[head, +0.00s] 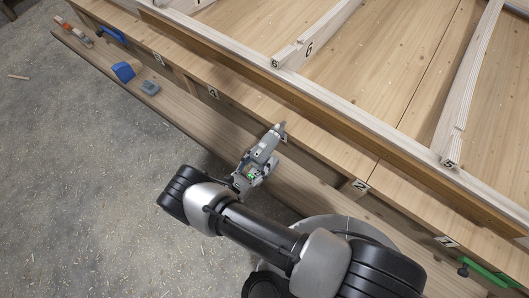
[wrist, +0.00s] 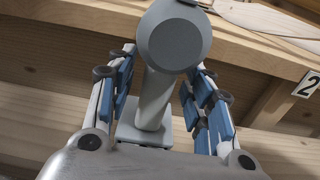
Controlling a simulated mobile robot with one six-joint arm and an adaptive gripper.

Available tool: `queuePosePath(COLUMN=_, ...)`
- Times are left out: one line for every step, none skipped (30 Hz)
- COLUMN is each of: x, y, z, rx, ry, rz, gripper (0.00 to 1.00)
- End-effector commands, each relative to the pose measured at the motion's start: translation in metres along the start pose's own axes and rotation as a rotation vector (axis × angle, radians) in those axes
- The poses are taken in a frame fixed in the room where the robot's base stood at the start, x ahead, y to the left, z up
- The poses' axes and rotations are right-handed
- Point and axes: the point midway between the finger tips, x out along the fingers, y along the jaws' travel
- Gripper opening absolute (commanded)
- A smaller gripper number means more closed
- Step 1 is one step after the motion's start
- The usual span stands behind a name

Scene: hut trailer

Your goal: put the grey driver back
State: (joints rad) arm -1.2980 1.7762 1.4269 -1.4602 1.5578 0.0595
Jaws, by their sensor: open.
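The grey driver (head: 265,146) is at the lower ledge along the bench's near side, between number tags 4 and 2. In the wrist view, its round rear end (wrist: 175,42) faces me, with the handle (wrist: 156,100) below and a flat foot (wrist: 145,135) at the bottom. The foot appears to rest on wood. My gripper (head: 250,172) is open. In the wrist view, its blue-padded fingers (wrist: 160,78) stand on either side of the handle, with gaps visible. The driver's front end is hidden in the wrist view.
Tags 4 (head: 213,93) and 2 (head: 361,185) mark the bench edge. A blue object (head: 123,71) and a small grey block (head: 150,87) lie on the ledge to the left. A green clamp (head: 487,274) is at far right. Pale beams cross the benchtop.

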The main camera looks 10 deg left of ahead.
Motion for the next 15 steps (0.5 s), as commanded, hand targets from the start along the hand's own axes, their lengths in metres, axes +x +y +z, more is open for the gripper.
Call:
queuePosePath(x=-0.014, y=0.002, z=0.001, rx=0.001, ry=0.000, rz=0.008, gripper=0.47)
queuePosePath(x=-0.021, y=0.002, z=0.001, rx=0.001, ry=0.000, rz=0.008, gripper=0.47)
queuePosePath(x=-0.030, y=0.001, z=0.001, rx=0.001, ry=0.000, rz=0.007, gripper=0.47)
queuePosePath(x=-0.036, y=0.002, z=0.001, rx=0.002, ry=0.000, rz=0.007, gripper=0.47)
queuePosePath(x=-0.043, y=0.002, z=0.000, rx=0.002, ry=0.000, rz=0.006, gripper=0.47)
queuePosePath(x=-0.051, y=0.001, z=0.000, rx=0.002, ry=0.000, rz=0.006, gripper=0.47)
queuePosePath(x=-0.056, y=0.001, z=0.000, rx=0.001, ry=0.000, rz=0.005, gripper=0.47)
queuePosePath(x=-0.061, y=0.001, z=0.000, rx=0.001, ry=0.001, rz=0.005, gripper=0.47)
queuePosePath(x=-0.068, y=0.001, z=0.000, rx=0.002, ry=0.000, rz=0.004, gripper=0.47)
queuePosePath(x=-0.072, y=0.001, z=0.000, rx=0.003, ry=0.000, rz=0.003, gripper=0.47)
queuePosePath(x=-0.075, y=0.001, z=0.000, rx=0.002, ry=0.000, rz=0.003, gripper=0.47)
queuePosePath(x=-0.079, y=0.001, z=0.000, rx=0.002, ry=0.000, rz=0.002, gripper=0.47)
queuePosePath(x=-0.081, y=0.001, z=0.000, rx=0.001, ry=0.000, rz=0.002, gripper=0.47)
queuePosePath(x=-0.083, y=0.001, z=0.000, rx=0.001, ry=0.000, rz=0.001, gripper=0.47)
queuePosePath(x=-0.085, y=0.001, z=0.000, rx=0.001, ry=0.000, rz=0.001, gripper=0.47)
